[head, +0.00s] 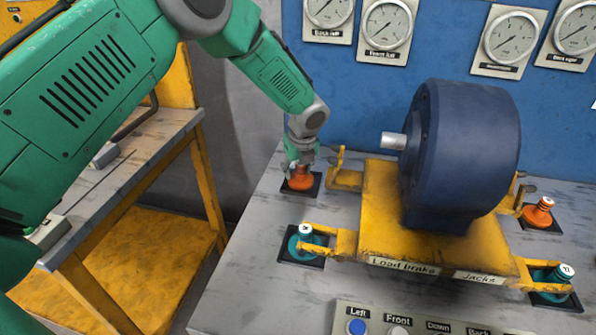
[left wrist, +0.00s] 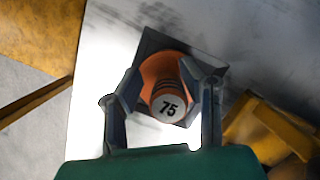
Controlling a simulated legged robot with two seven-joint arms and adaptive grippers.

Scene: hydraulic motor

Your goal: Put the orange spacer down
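The orange spacer (head: 300,182) is at the back left of the grey table, at a dark square pad (head: 316,187). My right gripper is not in view.
A dark blue motor (head: 462,150) stands on a yellow load-brake base (head: 385,205) right of the spacer. Teal spacers (head: 304,243) (head: 553,276) sit at the front pads, another orange one (head: 538,213) at right. A button panel (head: 420,322) is in front; gauges (head: 388,24) hang behind.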

